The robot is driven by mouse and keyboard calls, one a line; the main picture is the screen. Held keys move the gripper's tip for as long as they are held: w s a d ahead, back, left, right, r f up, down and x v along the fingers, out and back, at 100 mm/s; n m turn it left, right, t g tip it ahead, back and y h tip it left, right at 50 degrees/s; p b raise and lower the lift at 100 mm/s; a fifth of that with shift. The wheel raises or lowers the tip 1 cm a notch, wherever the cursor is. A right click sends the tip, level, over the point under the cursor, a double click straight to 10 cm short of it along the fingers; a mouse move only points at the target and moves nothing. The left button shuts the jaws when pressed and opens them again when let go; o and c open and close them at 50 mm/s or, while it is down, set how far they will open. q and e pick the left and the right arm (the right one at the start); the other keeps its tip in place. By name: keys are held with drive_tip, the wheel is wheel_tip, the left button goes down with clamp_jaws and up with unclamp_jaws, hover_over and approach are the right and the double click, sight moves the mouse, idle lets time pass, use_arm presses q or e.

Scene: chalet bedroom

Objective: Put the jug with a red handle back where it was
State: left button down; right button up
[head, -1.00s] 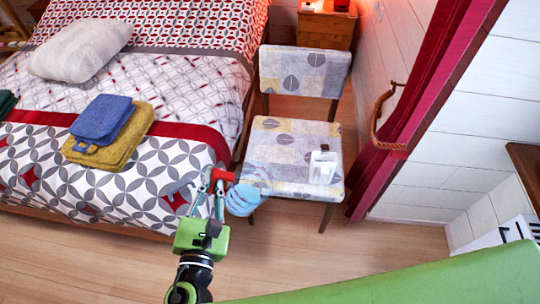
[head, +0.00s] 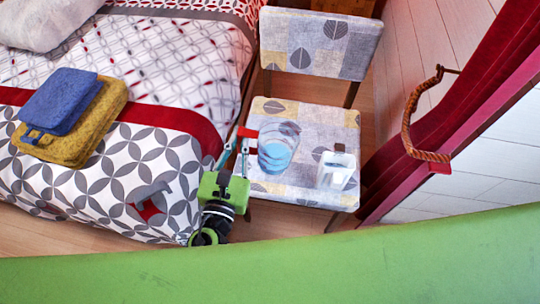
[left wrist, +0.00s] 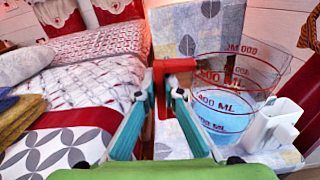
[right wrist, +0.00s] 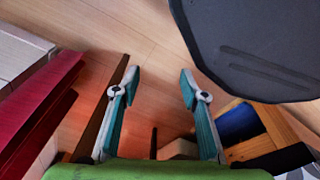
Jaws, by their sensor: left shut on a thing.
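The clear measuring jug (head: 277,150) has a red handle (head: 247,132) and holds bluish liquid. In the head view it is over the left part of the chair seat; I cannot tell whether it touches the seat. My left gripper (head: 238,148) is shut on the red handle, at the left of the jug. In the left wrist view the red handle (left wrist: 174,66) is between the fingers, and the jug (left wrist: 228,88) with red markings is to the right, looking upright. My right gripper (right wrist: 188,82) is open and empty, above the wood floor.
A white container (head: 337,170) stands on the right of the chair seat (head: 312,120). The bed (head: 150,165) with folded blue and yellow cloths (head: 88,130) is left of the chair. A red curtain (head: 440,110) with a rope tie hangs to the right.

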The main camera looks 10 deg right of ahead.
use_arm(q)
wheel_tip(320, 180, down, 9)
drive_tip(key=n+b, duration=0.1)
drive_tip(key=b, duration=0.6)
use_arm(e)
drive_tip(key=w+r, duration=0.1)
drive_tip(key=w, duration=0.5)
wheel_tip(320, 180, up, 17)
drive_tip(key=t+b, duration=0.2)
drive_tip(key=b, duration=0.5)
use_arm(q)
drive_tip(key=w+f, duration=0.4)
drive_tip(key=w+f+b, duration=0.1)
drive_tip(key=w+f, duration=0.3)
drive_tip(key=w, duration=0.1)
drive_tip(key=w+f+b, duration=0.1)
drive_tip(key=w+f, duration=0.3)
drive_tip(key=w, duration=0.1)
drive_tip(key=shift+w+a+f, duration=0.2)
drive_tip(key=shift+a+f, duration=0.15)
drive_tip(key=shift+f, duration=0.05)
use_arm(e)
drive_tip(key=w+a+r+t, duration=0.1)
drive_tip(key=w+t, duration=0.1)
drive_tip(key=w, duration=0.3)
drive_tip(key=w+a+r+t+y, duration=0.1)
drive_tip(key=w+a+r+t, duration=0.1)
drive_tip(key=w, duration=0.3)
drive_tip(key=shift+w+a+t, duration=0.25)
drive_tip(key=shift+w+t, duration=0.15)
